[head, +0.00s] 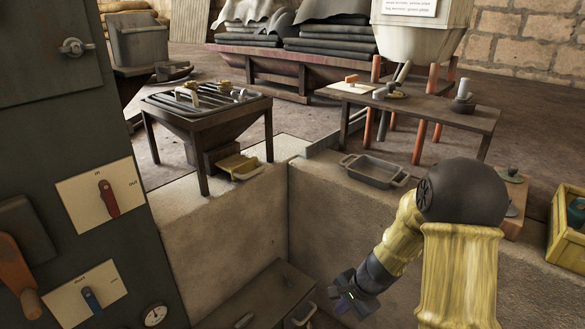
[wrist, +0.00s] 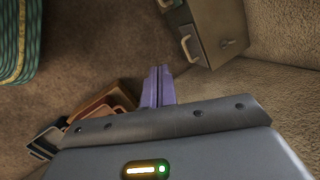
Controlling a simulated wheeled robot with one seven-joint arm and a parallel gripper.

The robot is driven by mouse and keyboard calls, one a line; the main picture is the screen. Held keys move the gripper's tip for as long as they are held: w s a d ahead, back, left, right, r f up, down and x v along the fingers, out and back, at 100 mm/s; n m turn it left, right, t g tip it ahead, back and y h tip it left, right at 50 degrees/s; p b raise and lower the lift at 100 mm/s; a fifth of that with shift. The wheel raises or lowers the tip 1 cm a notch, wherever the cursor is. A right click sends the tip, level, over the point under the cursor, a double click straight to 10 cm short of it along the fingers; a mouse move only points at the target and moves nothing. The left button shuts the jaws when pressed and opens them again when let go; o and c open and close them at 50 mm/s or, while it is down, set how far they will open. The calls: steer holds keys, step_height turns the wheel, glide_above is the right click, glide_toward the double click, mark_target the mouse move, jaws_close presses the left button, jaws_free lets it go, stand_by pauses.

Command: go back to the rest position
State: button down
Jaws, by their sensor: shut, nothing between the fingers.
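My gripper (head: 345,304) hangs low at the bottom centre of the head view, at the end of my yellow and black arm. In the wrist view its two purple fingers (wrist: 158,86) are together with nothing between them. The gripper is apart from the things around it and points down towards the brown floor.
A grey cabinet with handles (wrist: 208,30) is close by in the wrist view. A pale ledge (head: 330,182) carries a grey tray (head: 375,171). A control panel (head: 75,170) with red and blue levers fills the left.

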steer(key=s+d+r+n+h+p, duration=0.3)
steer(key=s+r+n+h, duration=0.1)
steer(key=s+r+n, duration=0.85)
step_height(320, 180, up, 40)
steer(key=m+p, duration=0.1)
steer(key=p, duration=3.7)
steer(key=shift+s+a+t, duration=0.2)
steer(key=shift+s+t, duration=0.1)
steer(key=shift+t, duration=0.1)
steer(key=shift+m, duration=0.25)
steer(key=shift+d, duration=0.1)
